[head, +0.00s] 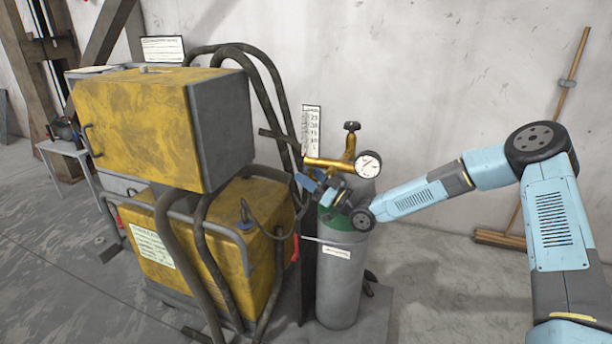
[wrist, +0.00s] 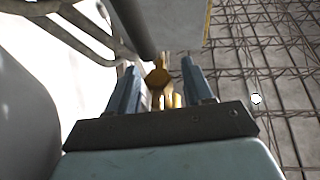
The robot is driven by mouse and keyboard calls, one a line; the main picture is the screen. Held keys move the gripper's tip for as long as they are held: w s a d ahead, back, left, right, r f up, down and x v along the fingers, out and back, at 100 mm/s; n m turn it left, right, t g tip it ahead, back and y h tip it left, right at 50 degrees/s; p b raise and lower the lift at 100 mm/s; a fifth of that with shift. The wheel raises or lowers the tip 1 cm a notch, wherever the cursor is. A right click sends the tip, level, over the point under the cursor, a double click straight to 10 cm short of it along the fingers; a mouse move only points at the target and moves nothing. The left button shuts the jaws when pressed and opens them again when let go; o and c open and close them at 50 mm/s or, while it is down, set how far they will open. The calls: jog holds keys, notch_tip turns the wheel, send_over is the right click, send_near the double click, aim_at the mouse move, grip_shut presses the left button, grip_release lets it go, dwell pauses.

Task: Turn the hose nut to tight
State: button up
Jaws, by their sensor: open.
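In the wrist view, a brass hose nut (wrist: 157,77) shows between the two blue fingers of my gripper (wrist: 161,66). A gap shows on the right between finger and nut; contact on the left is unclear. A dark hose (wrist: 135,28) runs from above towards the nut. In the head view, the brass regulator (head: 328,163) with its round gauge (head: 368,164) tops a grey gas cylinder (head: 342,278) with a green shoulder. My gripper (head: 306,180) is open just below the regulator's left end. The nut cannot be made out in the head view.
A yellow welding machine (head: 258,260) with bent dark tubes stands close left of the cylinder. A labelled strip (head: 311,130) is on the wall behind. A broom (head: 560,100) leans on the wall at right. Floor between cylinder and broom is clear.

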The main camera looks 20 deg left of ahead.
jog(key=v, duration=1.2)
jog(key=shift+d+f, duration=0.25)
jog(key=shift+d, duration=0.05)
jog(key=shift+c, duration=0.4)
jog(key=shift+s+a, duration=0.15)
jog(key=shift+c, duration=0.8)
jog(key=s+a+f, duration=0.1)
jog(key=s+a+f+n+h, duration=0.1)
jog(key=s+a, duration=0.1)
jog(key=s+a+f+h, duration=0.1)
jog(key=shift+s+a+n, duration=0.3)
jog(key=c, duration=0.6)
jog(key=s, duration=0.1)
jog(key=s+a+f+n+t+h, duration=0.1)
jog(key=s+n+h, duration=0.1)
jog(key=shift+a+f, duration=0.2)
jog(key=shift+a, duration=0.15)
grip_shut()
jog(key=s+d+r+n+t+h, duration=0.5)
jog(key=d+r+n+t+h, duration=0.1)
jog(key=r+n+t, duration=0.15)
jog(key=w+d+x, duration=0.1)
jog(key=d+x, duration=0.1)
jog(key=x, duration=1.1)
jog(key=shift+w+r, duration=0.25)
jog(key=shift+w, duration=0.15)
